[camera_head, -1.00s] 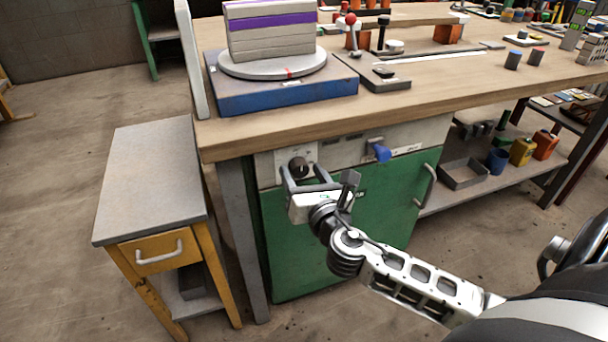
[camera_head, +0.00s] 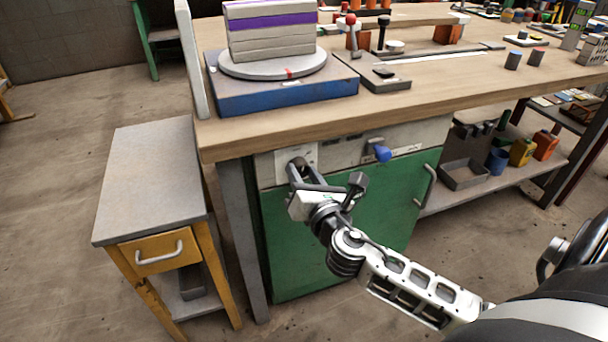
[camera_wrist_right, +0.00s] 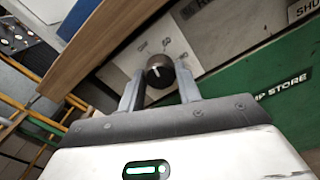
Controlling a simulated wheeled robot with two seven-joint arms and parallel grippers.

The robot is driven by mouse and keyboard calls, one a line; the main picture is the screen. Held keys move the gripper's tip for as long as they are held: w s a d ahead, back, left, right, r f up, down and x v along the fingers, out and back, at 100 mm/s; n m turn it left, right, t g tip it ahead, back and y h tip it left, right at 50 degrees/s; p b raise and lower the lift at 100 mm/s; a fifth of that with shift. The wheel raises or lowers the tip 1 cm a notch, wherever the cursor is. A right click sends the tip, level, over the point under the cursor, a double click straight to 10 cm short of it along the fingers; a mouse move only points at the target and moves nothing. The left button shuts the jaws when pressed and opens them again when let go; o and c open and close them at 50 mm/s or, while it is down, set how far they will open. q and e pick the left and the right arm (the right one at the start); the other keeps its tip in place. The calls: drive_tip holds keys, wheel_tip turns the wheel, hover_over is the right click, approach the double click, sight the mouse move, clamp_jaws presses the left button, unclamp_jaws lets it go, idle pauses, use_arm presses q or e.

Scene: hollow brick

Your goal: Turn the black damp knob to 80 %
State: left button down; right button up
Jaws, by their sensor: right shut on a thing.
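The black damp knob (camera_wrist_right: 159,71) sits on a pale plate on the front panel of the green cabinet, under the workbench top. In the right wrist view it has a white pointer line and lies between my two fingers, with small printed marks around it too small to read. My right gripper (camera_wrist_right: 158,92) is shut on the knob. In the head view the right gripper (camera_head: 298,170) reaches up to the panel, and its fingers largely cover the knob (camera_head: 299,162). My left gripper is not in view.
The green cabinet door (camera_head: 390,215) has a grey handle (camera_head: 430,186). A small grey-topped side table (camera_head: 150,180) stands at the left. The workbench edge (camera_head: 330,117) overhangs the panel.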

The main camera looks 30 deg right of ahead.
drive_tip(key=m, duration=0.5)
drive_tip(key=shift+m, duration=0.4)
drive_tip(key=m, duration=0.4)
drive_tip(key=shift+d, duration=0.1)
drive_tip(key=m, duration=0.4)
drive_tip(key=shift+m, duration=1)
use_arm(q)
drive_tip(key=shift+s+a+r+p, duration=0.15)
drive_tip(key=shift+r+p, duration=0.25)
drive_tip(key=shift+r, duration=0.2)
use_arm(e)
drive_tip(key=shift+f+m, duration=0.1)
drive_tip(key=shift+m, duration=0.6)
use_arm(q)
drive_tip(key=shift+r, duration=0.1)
use_arm(e)
drive_tip(key=o, duration=1)
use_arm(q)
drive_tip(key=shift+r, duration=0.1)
